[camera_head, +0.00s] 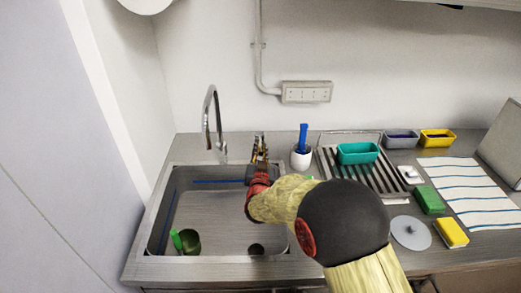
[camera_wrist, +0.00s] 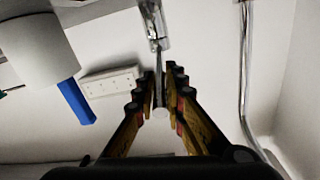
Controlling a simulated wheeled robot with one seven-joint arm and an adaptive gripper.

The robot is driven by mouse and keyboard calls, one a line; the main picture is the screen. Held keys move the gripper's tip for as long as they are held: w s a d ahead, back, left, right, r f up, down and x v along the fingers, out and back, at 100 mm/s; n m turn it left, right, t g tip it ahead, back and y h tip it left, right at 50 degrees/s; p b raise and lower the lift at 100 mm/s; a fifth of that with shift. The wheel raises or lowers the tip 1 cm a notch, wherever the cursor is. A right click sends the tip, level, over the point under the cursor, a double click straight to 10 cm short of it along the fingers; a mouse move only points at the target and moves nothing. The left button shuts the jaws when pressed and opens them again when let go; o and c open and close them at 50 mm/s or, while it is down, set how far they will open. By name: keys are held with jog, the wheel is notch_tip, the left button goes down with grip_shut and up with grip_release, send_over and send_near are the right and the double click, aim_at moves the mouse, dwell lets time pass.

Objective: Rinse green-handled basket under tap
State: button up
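The basket (camera_head: 190,243) is a small dark green vessel with a bright green handle (camera_head: 177,240). It sits at the front left of the sink floor, well away from my gripper. The chrome tap (camera_head: 211,115) arches over the sink's back edge, left of my gripper; it shows at the right in the wrist view (camera_wrist: 245,90). No water shows. My gripper (camera_head: 260,147) is at the sink's back right. In the wrist view its fingers are close together around a thin chrome lever (camera_wrist: 153,28) with a round end. I cannot tell whether they touch it.
The sink (camera_head: 225,215) is otherwise mostly empty. Right of my gripper are a white cup (camera_head: 301,159) with a blue-handled tool, a teal tub (camera_head: 357,153) on a drain rack, and green (camera_head: 429,200) and yellow (camera_head: 452,233) sponges. A wall stands close left.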

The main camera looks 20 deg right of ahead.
grip_shut()
dwell(0.3)
jog(key=shift+d, duration=0.1)
